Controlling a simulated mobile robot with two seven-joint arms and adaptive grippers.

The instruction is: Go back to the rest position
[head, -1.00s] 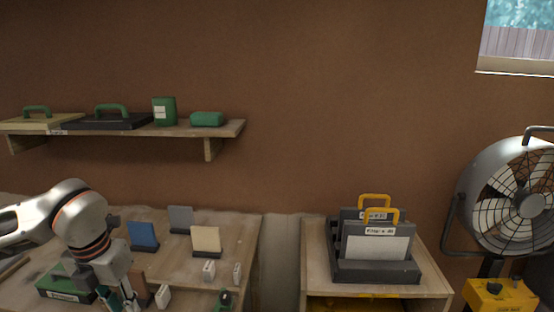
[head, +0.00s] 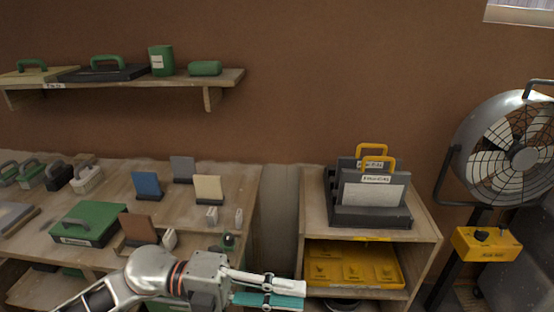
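My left arm reaches in along the bottom edge of the head view, and its gripper (head: 285,292) points to the right. One white finger and one teal-faced finger show, a little apart, with nothing seen between them, so it looks open. It is in front of the gap between the workbench (head: 225,215) and the wooden cabinet (head: 313,215), overlapping the cabinet's lower left. My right gripper is not in view.
Panels in stands, small blocks and a green case (head: 90,222) stand on the workbench. A grey rack (head: 370,217) with yellow-handled cases tops the cabinet, and a yellow tray (head: 352,265) sits inside. A fan (head: 510,150) stands right. A wall shelf (head: 225,80) hangs above.

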